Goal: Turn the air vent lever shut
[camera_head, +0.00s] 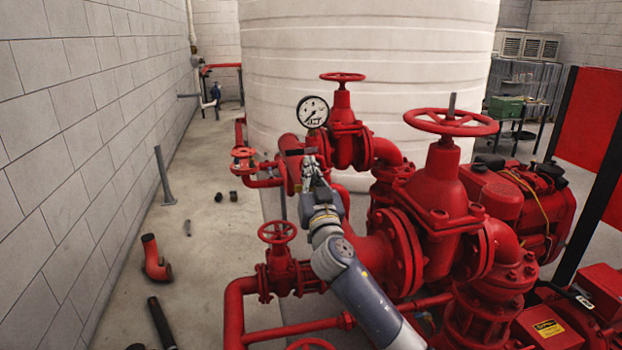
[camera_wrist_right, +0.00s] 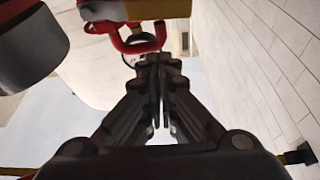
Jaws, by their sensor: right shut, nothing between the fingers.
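My right gripper (camera_head: 310,168) reaches in among the red pipework, just below the round pressure gauge (camera_head: 312,111). Its fingers are closed together and empty; the closed tips also show in the wrist view (camera_wrist_right: 159,62). In the wrist view a red looped part (camera_wrist_right: 136,40) is just beyond the fingertips, under a brass-coloured piece (camera_wrist_right: 160,9). I cannot tell for certain which part is the air vent lever, or whether the fingers touch anything. In the head view the gripper partly hides the fittings behind it. My left gripper is not in view.
A large gate valve with a red handwheel (camera_head: 451,122) stands to the right of my arm. A smaller handwheel (camera_head: 277,231) is close to its left. A white tank (camera_head: 400,60) is behind. Loose pipe pieces, such as a red elbow (camera_head: 156,258), lie on the left floor.

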